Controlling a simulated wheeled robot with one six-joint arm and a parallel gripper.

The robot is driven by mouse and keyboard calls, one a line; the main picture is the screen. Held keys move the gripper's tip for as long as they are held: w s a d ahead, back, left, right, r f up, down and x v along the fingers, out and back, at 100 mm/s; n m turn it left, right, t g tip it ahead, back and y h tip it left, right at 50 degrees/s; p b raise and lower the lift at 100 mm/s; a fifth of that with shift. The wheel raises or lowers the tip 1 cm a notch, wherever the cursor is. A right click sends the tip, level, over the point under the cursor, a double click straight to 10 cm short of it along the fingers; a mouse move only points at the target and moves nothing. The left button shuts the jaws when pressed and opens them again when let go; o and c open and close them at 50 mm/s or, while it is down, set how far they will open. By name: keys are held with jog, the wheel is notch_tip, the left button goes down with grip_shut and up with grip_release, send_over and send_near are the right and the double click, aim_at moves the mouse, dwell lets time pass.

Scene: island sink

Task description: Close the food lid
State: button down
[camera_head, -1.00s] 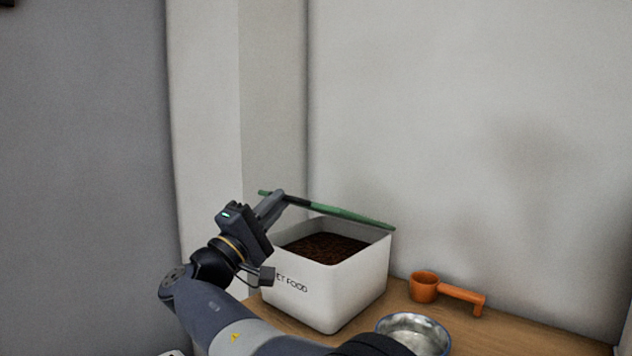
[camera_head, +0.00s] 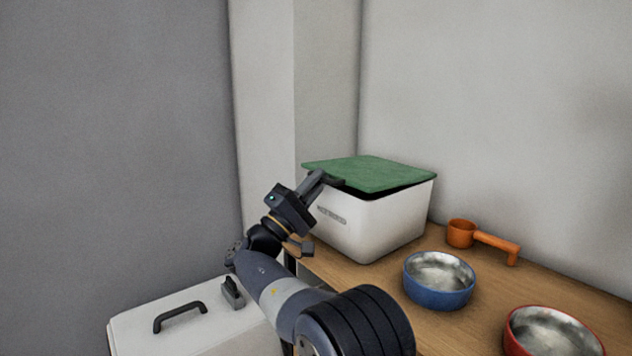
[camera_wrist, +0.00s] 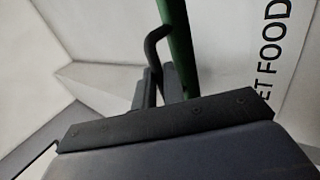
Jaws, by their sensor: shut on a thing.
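The white pet food box (camera_head: 372,222) stands on the wooden counter against the wall. Its green lid (camera_head: 368,172) lies low over the box top, slightly tilted, with a dark gap under its front edge. My gripper (camera_head: 330,180) is shut on the lid at its front left edge. In the wrist view, the green lid edge (camera_wrist: 180,45) runs up from between the fingers of my gripper (camera_wrist: 164,88), beside the box's white wall with black lettering (camera_wrist: 288,90). The food inside is hidden by the lid.
An orange scoop (camera_head: 483,239) lies right of the box on the counter (camera_head: 480,306). A blue bowl (camera_head: 438,290) and a red bowl (camera_head: 552,340) stand in front. A white lidded container (camera_head: 190,335) with a dark handle is at lower left. Walls close off the back.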

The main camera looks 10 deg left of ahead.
jog(key=shift+w+d+f, duration=0.2)
jog(key=shift+w+d, duration=0.1)
jog(key=shift+d, duration=0.05)
jog(key=c, duration=1.8)
grip_release()
jog(key=shift+d, duration=0.1)
jog(key=shift+o, duration=0.2)
jog(key=p+v, duration=0.2)
jog(key=v, duration=0.9)
jog(key=shift+r, duration=0.15)
jog(key=b+x, duration=0.1)
jog(key=x, duration=0.5)
jog(key=shift+w+r, duration=0.25)
jog(key=shift+w, duration=0.05)
jog(key=shift+d, duration=0.15)
